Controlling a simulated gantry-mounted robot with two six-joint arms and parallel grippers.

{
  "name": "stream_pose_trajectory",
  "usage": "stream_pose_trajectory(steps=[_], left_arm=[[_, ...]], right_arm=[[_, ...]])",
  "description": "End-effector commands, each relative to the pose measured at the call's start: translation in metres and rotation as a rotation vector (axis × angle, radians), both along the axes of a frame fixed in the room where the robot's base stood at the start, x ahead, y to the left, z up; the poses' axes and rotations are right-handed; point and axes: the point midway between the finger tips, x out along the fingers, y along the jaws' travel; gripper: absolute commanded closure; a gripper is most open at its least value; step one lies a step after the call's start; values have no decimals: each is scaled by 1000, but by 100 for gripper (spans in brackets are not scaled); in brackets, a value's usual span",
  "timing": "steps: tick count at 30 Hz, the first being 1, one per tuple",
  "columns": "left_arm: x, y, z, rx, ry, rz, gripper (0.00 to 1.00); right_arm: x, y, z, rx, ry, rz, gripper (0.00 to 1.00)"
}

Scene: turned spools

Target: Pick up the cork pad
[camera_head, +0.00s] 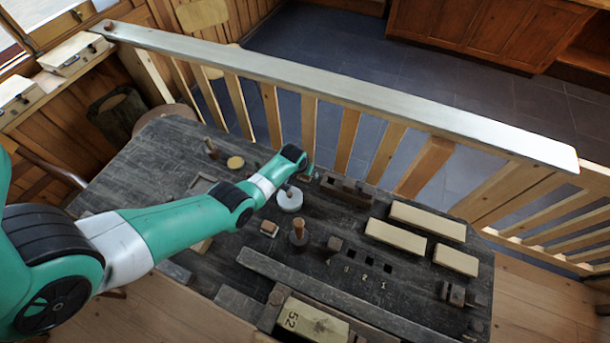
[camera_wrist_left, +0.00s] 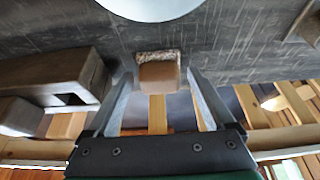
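My left gripper (camera_head: 306,174) is over the far side of the bench, just beyond a white round disc (camera_head: 290,198). In the left wrist view its fingers (camera_wrist_left: 158,82) are apart. A small tan block with a speckled, cork-like edge (camera_wrist_left: 158,72) shows between them, with gaps on both sides; I cannot tell whether it is the cork pad. A flat yellowish round piece (camera_head: 236,162) lies at the back left of the bench and may also be the pad. The white disc (camera_wrist_left: 150,6) shows at the wrist view's top edge. My right gripper is not in view.
A dark wooden block rack (camera_head: 347,190) stands right of the gripper. A spool with an upright peg (camera_head: 298,233) and a small brown block (camera_head: 269,228) stand nearer. Pale boards (camera_head: 396,235) lie at right. A railing (camera_head: 350,95) runs behind the bench.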

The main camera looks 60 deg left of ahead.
Motion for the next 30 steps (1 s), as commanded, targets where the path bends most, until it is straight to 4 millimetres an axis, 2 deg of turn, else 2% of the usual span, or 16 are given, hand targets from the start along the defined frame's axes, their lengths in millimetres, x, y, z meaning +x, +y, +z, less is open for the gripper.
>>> stream_pose_trajectory(steps=[1, 2, 12, 23, 26, 30], left_arm=[[0, 0, 0, 0, 0, 0, 23], [0, 0, 0, 0, 0, 0, 29], [0, 0, 0, 0, 0, 0, 90], [0, 0, 7, 0, 0, 0, 90], [0, 0, 18, 0, 0, 0, 90], [0, -1, 44, 0, 0, -1, 90]], right_arm=[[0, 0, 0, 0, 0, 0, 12], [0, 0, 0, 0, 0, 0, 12], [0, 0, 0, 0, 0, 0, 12], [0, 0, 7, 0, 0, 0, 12], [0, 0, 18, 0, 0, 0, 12], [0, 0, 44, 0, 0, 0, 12]])
